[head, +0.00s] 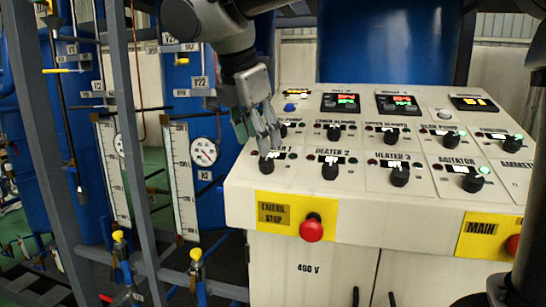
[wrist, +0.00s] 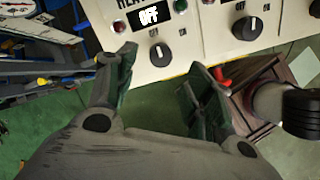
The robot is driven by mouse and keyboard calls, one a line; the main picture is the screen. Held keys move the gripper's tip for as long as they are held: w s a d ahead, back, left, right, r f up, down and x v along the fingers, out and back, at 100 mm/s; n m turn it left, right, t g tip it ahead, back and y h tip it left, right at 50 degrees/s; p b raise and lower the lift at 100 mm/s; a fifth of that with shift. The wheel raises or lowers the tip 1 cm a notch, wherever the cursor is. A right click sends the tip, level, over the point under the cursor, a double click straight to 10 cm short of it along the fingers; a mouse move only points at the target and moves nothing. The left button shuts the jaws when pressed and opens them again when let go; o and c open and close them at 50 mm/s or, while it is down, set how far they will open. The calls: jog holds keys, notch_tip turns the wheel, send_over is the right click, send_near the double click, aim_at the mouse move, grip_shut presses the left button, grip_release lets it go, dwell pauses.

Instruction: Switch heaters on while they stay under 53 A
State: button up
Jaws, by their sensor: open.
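The sloped control panel (head: 300,206) is in the head view. Its front row has the Heater 1 knob (head: 266,165), the Heater 2 knob (head: 330,170) and the Heater 3 knob (head: 399,177). My gripper (head: 268,143) is open, just above the Heater 1 knob, and partly hides its label and lamps. In the wrist view, my open gripper (wrist: 157,72) has its fingers either side of and short of a black knob (wrist: 160,54) with an "OFF" display (wrist: 154,14). I cannot tell whether they touch it. Panel meters (head: 340,102) glow red and green, too small to read.
A red emergency stop button (head: 312,229) sits on the panel's front below the heaters. The Agitator knob (head: 473,182) is at the right. A second knob (wrist: 249,28) is right of the first in the wrist view. Pipes and gauges (head: 204,151) stand at left.

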aim_at(265, 161)
jog(key=x, duration=0.6)
jog(key=shift+f, duration=0.1)
jog(key=c, duration=1)
